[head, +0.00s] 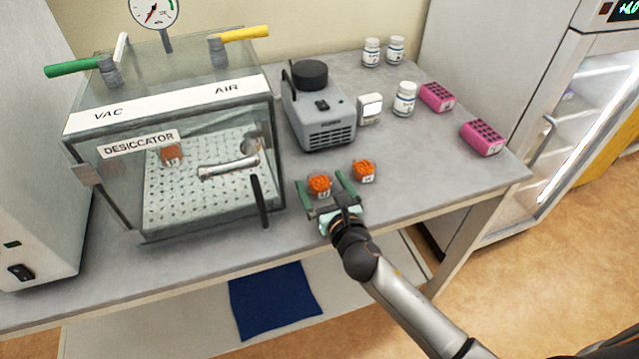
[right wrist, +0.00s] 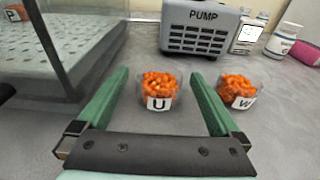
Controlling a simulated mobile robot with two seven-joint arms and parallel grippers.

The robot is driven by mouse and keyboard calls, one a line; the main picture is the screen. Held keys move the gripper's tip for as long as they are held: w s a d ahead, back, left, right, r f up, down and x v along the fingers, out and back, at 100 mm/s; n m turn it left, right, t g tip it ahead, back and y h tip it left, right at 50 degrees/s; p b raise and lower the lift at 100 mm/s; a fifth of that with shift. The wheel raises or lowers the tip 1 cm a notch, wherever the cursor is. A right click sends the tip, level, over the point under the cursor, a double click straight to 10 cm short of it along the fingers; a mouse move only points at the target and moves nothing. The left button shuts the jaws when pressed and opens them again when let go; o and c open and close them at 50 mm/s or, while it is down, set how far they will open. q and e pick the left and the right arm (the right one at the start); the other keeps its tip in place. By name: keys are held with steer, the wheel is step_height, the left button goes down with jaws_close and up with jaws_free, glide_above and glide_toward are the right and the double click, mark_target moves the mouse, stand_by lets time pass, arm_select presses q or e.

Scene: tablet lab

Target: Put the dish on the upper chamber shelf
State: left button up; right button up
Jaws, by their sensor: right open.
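A small clear dish of orange tablets labelled U (right wrist: 160,88) stands on the bench; it also shows in the head view (head: 319,184). My right gripper (head: 322,181) is open, its green fingers pointing at this dish, one on each side with gaps between. A second dish, labelled W (right wrist: 237,90), stands just right of the right finger; in the head view it is the farther dish (head: 364,171). A dish labelled P (head: 172,154) sits on the perforated shelf (head: 190,205) inside the glass desiccator chamber (head: 105,185). My left gripper is out of view.
The grey pump (head: 318,115) stands behind the dishes, with a small white device (head: 370,109) beside it. White bottles (head: 404,99) and pink racks (head: 482,137) stand farther right. Bench right of the dishes is clear.

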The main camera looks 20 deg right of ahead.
steer(key=c, duration=1.3)
steer(key=shift+c, duration=1)
steer(key=shift+r, duration=0.1)
